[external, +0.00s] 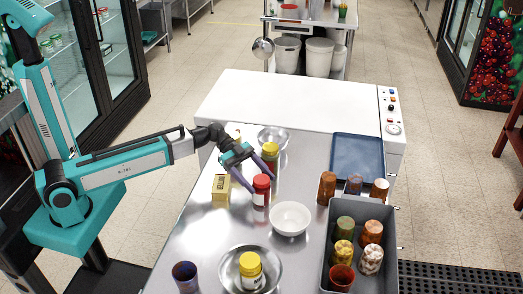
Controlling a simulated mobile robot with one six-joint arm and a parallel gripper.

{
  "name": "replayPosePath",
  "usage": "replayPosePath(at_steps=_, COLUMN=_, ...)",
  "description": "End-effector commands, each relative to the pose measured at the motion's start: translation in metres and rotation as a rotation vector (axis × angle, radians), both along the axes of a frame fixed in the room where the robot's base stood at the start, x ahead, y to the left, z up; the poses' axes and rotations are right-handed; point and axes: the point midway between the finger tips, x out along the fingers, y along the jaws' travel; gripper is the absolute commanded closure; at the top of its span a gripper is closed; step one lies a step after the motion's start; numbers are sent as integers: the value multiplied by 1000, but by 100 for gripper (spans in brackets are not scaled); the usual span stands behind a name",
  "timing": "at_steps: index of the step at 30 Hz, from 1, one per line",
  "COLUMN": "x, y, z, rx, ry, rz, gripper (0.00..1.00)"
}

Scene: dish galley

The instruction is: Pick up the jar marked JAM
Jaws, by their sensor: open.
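A jar with a red lid (261,191) stands on the steel table (195,240). Its label is too small to read, so I cannot tell if it says JAM. My gripper (262,183) is open, reaching down from the upper left, with its fingers to the left and right of the red lid in the picture. I cannot tell if they touch the jar. A yellow-lidded jar (270,151) stands just behind, at a metal bowl (273,133). Another yellow-lidded jar (250,264) stands in a front metal bowl (273,283). Their labels are not readable.
A yellow box (221,190) stands left of the red-lidded jar, and a white bowl (290,218) close at its right. A dark cup (185,276) is at front left. A grey bin (380,285) with several patterned cups and a blue tray (357,150) are at right.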

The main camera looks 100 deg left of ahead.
Motion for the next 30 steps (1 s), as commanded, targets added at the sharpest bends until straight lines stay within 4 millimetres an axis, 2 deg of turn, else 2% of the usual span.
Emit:
replayPosePath(at_steps=14, x=4, y=-3, z=-1, rx=0, ry=0, rz=0, gripper=32)
replayPosePath(at_steps=30, x=43, y=-28, z=-13, rx=-1, ry=0, rz=-2, gripper=32)
